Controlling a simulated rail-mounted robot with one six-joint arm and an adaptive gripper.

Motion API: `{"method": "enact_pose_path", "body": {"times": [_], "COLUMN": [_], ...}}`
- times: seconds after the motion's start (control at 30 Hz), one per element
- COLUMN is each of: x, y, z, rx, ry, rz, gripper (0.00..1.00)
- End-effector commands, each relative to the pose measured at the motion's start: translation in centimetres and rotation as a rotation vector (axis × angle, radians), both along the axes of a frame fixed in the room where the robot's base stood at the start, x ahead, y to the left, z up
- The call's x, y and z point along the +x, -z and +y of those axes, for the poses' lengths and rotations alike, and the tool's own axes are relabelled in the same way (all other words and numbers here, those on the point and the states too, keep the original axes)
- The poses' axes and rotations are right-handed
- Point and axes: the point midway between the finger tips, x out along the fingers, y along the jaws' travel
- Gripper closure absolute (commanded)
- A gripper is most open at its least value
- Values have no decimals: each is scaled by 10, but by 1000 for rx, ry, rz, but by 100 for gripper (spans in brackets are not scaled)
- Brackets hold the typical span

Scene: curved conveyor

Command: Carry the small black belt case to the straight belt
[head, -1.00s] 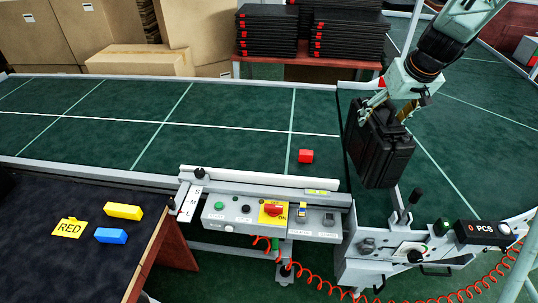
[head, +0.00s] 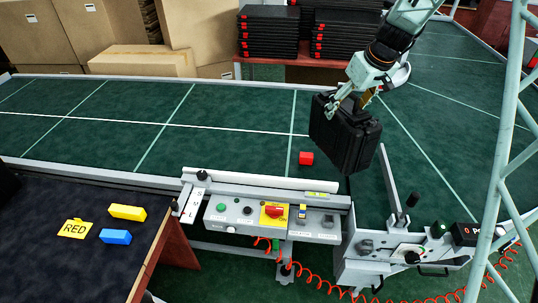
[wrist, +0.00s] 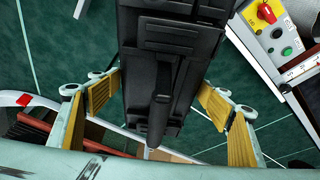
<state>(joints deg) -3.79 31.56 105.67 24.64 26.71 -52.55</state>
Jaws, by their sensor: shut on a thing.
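The small black case (head: 343,136) hangs upright from my gripper (head: 357,93) in the head view, in the air near the join of the straight belt and the curved belt. My gripper is shut on the case near its handle. In the wrist view the case (wrist: 165,60) fills the middle, between the yellow-padded fingers of my gripper (wrist: 158,100). The green straight belt (head: 230,107) runs to the left, with white lines on it. The case covers part of the belt behind it.
A control panel (head: 270,215) stands at the belt's front edge. Blue (head: 115,237) and yellow (head: 127,212) blocks lie on the dark table. The belt's left part is clear.

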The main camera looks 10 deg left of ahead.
Motion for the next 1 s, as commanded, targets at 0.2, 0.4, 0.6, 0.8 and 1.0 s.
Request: {"method": "enact_pose_path", "body": {"times": [0.2, 0.4, 0.6, 0.8, 1.0], "x": [18, 29, 36, 39, 38], "y": [-3, -4, -2, -1, 0], "z": [55, 106, 157, 209, 262], "rx": [-3, -4, -4, -2, 2], "ry": [-138, -264, -391, -518, -646], "rz": [5, 7, 9, 8, 5], "gripper": [61, 61, 61, 61, 61]}}
